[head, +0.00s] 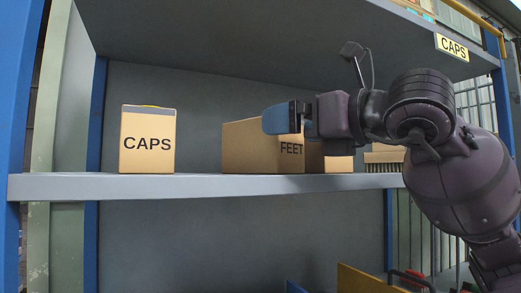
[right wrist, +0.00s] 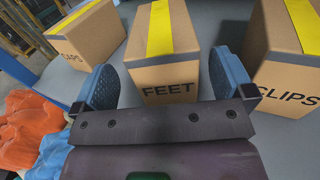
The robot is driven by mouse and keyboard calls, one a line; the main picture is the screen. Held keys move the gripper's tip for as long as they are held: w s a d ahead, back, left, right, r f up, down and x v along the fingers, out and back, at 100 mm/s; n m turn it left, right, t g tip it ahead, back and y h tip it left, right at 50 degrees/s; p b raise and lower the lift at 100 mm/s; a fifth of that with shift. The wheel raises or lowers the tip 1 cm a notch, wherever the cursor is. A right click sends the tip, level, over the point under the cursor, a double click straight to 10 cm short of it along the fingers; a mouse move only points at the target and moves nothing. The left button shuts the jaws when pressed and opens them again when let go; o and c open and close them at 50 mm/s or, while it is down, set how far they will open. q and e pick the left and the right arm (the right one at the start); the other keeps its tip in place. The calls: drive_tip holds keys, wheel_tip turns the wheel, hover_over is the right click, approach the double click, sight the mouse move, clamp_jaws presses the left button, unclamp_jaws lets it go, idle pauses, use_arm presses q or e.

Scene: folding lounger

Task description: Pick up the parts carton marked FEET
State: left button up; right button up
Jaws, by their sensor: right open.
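The FEET carton (head: 250,148) is a brown box on the shelf, right of the CAPS carton in the head view. My right gripper (head: 290,119) is in front of it and hides part of its front. In the right wrist view the FEET carton (right wrist: 164,48), with yellow tape on top, stands just beyond and between the two blue fingers of my right gripper (right wrist: 163,84). The fingers are open and apart, and nothing is held. My left gripper is in neither view.
The CAPS carton (head: 147,140) stands left with a gap. The CLIPS carton (right wrist: 286,75) stands close on the right in the right wrist view. The grey shelf (head: 110,187) has a raised front edge, and another shelf (head: 270,30) hangs above. Orange bundles (right wrist: 30,125) lie lower left.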

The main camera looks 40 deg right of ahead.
sight(246, 149)
drive_tip(key=shift+w+a+f+b, duration=0.1)
drive_tip(key=shift+w+a+b, duration=0.05)
drive_tip(key=shift+w, duration=1.05)
drive_tip(key=shift+w+a+f+b, duration=0.1)
drive_tip(key=shift+w+b, duration=0.05)
drive_tip(key=shift+w, duration=1.05)
drive_tip(key=shift+c, duration=0.3)
drive_tip(key=c, duration=1)
drive_tip(key=shift+c, duration=0.4)
drive_tip(key=shift+r, duration=0.2)
